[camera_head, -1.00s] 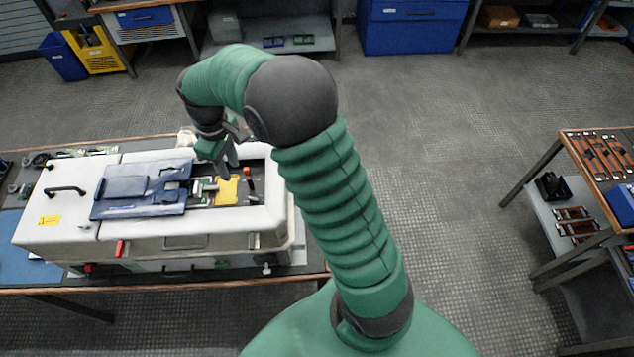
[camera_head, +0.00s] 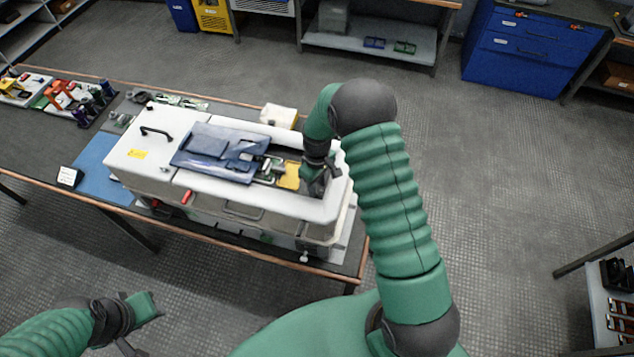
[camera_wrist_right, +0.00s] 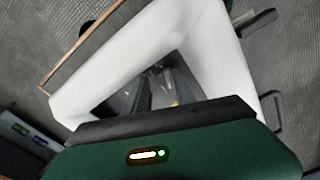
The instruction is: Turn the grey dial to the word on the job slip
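A white cabinet unit (camera_head: 135,160) lies on the bench, with an opening in its top at the right end. My right gripper (camera_head: 318,186) is over the right end of that opening, beside a yellow plate (camera_head: 290,175). The opening's white rim (camera_wrist_right: 215,60) also shows in the right wrist view, with dark parts inside. The grey dial cannot be made out; the gripper covers part of the opening. A small white card (camera_head: 68,176) stands on the bench at left, its writing unreadable. My left gripper (camera_head: 142,318) is at lower left, away from the bench.
A blue folded cover (camera_head: 218,152) lies across the unit's top, left of the opening. A blue mat (camera_head: 97,163) and several small parts lie on the bench at left. A pale box (camera_head: 279,116) is behind the unit.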

